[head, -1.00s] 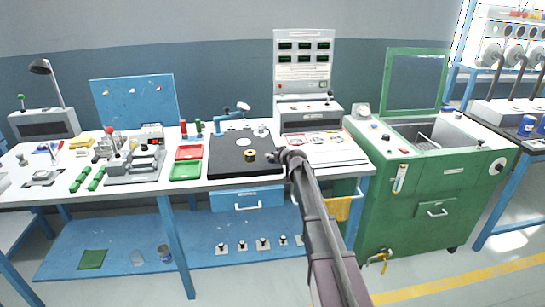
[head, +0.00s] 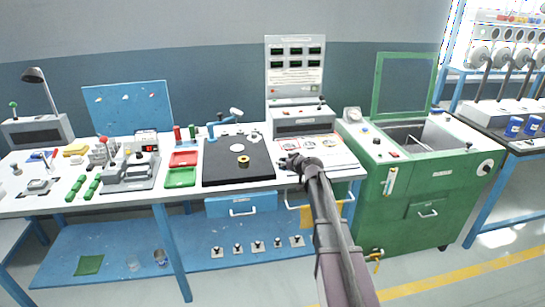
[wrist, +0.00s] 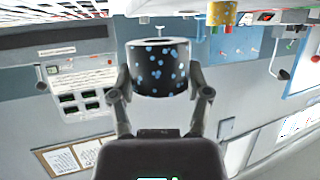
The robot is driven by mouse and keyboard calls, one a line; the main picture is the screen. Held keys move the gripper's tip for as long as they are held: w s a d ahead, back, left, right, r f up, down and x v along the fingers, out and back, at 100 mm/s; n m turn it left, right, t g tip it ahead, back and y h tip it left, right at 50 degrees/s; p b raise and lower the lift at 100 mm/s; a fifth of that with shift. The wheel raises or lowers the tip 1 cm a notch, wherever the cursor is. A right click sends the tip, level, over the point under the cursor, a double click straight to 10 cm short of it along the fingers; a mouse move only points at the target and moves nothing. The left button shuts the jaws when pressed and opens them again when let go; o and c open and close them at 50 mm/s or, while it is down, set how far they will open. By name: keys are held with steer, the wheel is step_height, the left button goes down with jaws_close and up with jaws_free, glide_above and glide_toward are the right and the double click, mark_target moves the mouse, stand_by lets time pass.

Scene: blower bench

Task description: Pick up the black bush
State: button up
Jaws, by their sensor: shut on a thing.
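The black bush (wrist: 158,68) is a short black cylinder with blue specks and a pale rim around its open end. My gripper (wrist: 160,85) is shut on it in the wrist view, one finger on each side. In the head view my gripper (head: 284,164) is just right of the black mat (head: 222,176), above the white bench top. The bush cannot be made out there. A brass-coloured ring (head: 243,161) sits on the mat, apart from my gripper. A yellow speckled cylinder (wrist: 222,14) shows at the top of the wrist view.
Red (head: 184,158) and green (head: 180,177) trays lie left of the mat. A panel with displays (head: 295,66) stands behind my gripper. Printed sheets (head: 325,150) cover the bench's right end. A green machine (head: 408,195) stands right of the bench.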

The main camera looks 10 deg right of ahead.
steer(key=s+d, duration=0.3)
steer(key=s, duration=0.2)
steer(key=shift+d+r, duration=0.2)
steer(key=shift+r, duration=0.1)
steer(key=shift+p, duration=0.3)
step_height(320, 180, up, 12)
steer(key=p, duration=1.1)
steer(key=shift+f+p, duration=0.15)
steer(key=shift+p, duration=0.15)
steer(key=shift+a, duration=0.2)
